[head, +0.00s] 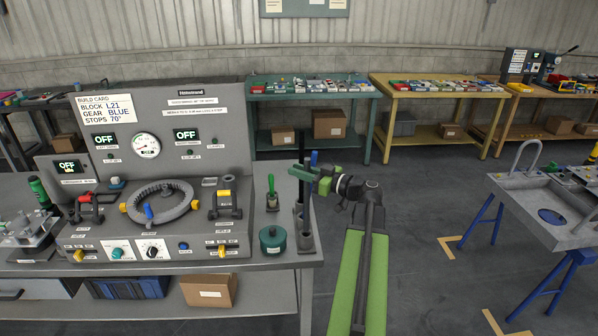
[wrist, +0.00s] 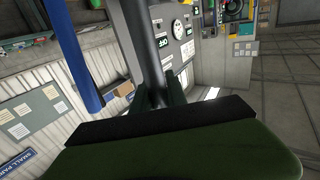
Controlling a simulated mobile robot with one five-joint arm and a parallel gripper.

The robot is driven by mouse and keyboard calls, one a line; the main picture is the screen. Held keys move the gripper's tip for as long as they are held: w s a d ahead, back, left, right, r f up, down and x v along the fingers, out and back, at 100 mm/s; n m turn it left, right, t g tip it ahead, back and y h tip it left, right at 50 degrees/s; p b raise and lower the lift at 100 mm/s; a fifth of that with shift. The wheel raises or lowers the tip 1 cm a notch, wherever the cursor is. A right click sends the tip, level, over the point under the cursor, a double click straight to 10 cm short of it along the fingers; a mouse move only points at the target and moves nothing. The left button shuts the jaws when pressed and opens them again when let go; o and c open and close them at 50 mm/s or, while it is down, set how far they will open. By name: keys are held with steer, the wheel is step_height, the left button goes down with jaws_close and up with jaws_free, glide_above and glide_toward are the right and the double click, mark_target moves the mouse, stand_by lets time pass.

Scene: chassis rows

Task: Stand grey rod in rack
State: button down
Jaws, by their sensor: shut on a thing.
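My gripper (head: 303,173) is green and shut on the grey rod (head: 301,146), above the right end of the workbench. The rod looks dark and near upright, and its upper part sticks out above the jaws. In the wrist view the rod (wrist: 143,45) runs between the fingers (wrist: 158,98). The dark rack (head: 305,243) stands below my gripper, near the bench's right edge. A blue rod (head: 314,158) is close beside the gripper, and it also shows in the wrist view (wrist: 80,55). I cannot tell whether the grey rod's lower end is inside the rack.
A teal round container (head: 272,240) and a green-handled tool (head: 272,195) stand left of the rack. The grey control panel (head: 160,130) rises further left. A grey sink-like table (head: 555,205) stands at right, with open floor (head: 430,200) between.

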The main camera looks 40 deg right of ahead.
steer(key=shift+f+b, duration=1)
stand_by(0.4)
steer(key=shift+f+b, duration=2.6)
steer(key=shift+f, duration=0.15)
steer(key=c, duration=1.3)
jaws_free()
steer(key=shift+o, duration=0.2)
steer(key=v, duration=1.7)
steer(key=shift+s, duration=0.3)
steer(key=shift+a, duration=0.1)
